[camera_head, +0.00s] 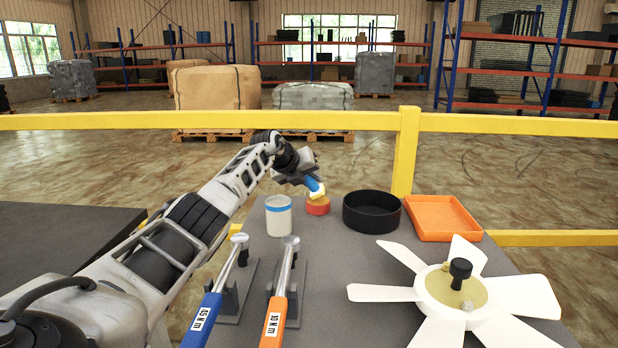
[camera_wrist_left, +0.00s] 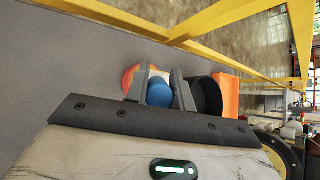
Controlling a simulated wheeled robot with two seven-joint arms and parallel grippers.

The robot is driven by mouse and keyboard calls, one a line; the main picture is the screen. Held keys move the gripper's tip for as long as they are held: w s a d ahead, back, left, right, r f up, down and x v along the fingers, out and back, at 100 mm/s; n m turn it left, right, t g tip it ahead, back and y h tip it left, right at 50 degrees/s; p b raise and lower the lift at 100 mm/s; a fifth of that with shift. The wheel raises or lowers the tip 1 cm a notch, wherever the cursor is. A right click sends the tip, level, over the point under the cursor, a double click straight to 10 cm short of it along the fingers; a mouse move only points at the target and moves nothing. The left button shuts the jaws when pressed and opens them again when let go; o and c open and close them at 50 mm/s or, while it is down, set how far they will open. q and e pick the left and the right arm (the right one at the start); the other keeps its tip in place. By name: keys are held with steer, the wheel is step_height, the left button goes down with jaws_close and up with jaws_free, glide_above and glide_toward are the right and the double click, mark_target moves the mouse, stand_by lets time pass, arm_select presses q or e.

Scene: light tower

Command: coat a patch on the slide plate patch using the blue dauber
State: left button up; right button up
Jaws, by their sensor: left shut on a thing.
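My left gripper (camera_head: 304,176) is shut on the blue dauber (camera_head: 314,187) near the table's far edge. The dauber is tilted, with its pale yellow end down at the top of a small red pot (camera_head: 317,207); I cannot tell whether they touch. In the left wrist view, the blue dauber (camera_wrist_left: 160,94) sits between the two grey fingers of the left gripper (camera_wrist_left: 160,85), beside the red pot (camera_wrist_left: 128,76). A white fan-like part (camera_head: 433,285) with a tan, round middle lies at the right. I cannot make out which surface is the slide plate patch.
A white cup with a blue band (camera_head: 278,217) stands left of the pot. A black round dish (camera_head: 371,214) and an orange tray (camera_head: 441,219) are to its right. Blue (camera_head: 203,318) and orange (camera_head: 274,320) wrenches rest in front. A yellow rail (camera_head: 270,120) runs behind the table.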

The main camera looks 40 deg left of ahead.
arm_select(q)
step_height(320, 180, up, 3)
steer(key=shift+r+p, duration=0.1)
steer(key=shift+p, duration=1)
steer(key=shift+r+p, duration=0.55)
steer(key=shift+p, duration=0.2)
steer(key=shift+r+p, duration=0.95)
steer(key=shift+p, duration=0.05)
steer(key=shift+r, duration=0.15)
arm_select(e)
step_height(320, 180, up, 3)
steer(key=shift+w+d+f+g, duration=0.1)
steer(key=shift+d+f+g, duration=0.05)
steer(key=shift+g, duration=0.25)
